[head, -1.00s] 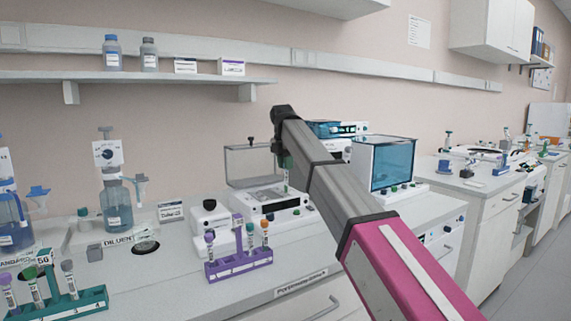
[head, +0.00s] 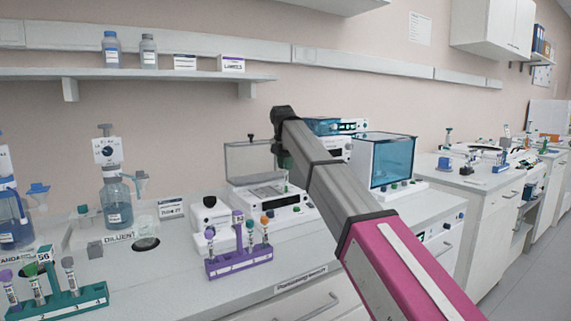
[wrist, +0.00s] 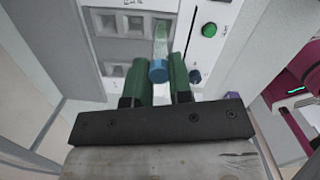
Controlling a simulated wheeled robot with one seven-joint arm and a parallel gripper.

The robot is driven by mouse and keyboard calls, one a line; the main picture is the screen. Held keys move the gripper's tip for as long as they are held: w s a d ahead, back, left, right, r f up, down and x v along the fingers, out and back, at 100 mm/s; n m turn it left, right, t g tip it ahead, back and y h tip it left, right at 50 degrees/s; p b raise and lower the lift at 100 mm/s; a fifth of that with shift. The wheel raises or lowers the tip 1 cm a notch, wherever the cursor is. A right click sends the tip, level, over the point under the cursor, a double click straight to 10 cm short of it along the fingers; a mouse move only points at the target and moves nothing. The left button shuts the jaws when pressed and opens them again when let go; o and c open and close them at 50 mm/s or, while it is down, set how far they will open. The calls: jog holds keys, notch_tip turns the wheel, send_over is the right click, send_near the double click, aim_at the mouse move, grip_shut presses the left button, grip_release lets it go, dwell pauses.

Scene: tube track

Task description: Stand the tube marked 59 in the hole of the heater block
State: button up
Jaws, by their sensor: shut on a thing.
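In the wrist view my gripper (wrist: 160,85) has two green fingers shut on a clear tube with a blue cap (wrist: 158,71). The cap lies between the fingers and the clear body points away from the camera. No number on it can be read. Beyond the tube is a pale grey device face (wrist: 120,35) with several square recesses; I cannot tell whether the tube touches it. In the head view my arm hides most of the gripper, which is by a white device with a raised clear lid (head: 272,205). I cannot tell for sure which device is the heater block.
A purple rack (head: 240,263) with several tubes stands in front of the white device. A green rack (head: 80,303) with tubes is at the lower left. A blue-windowed box (head: 385,165) stands right of my gripper. A diluent bottle (head: 117,208) stands at the left.

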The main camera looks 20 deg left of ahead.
jog(key=shift+f, duration=0.6)
dwell(0.3)
jog(key=o, duration=0.8)
notch_tip(320, 180, up, 11)
jog(key=s, duration=0.1)
jog(key=shift+a, duration=0.25)
jog(key=shift+f, duration=0.15)
dwell(0.6)
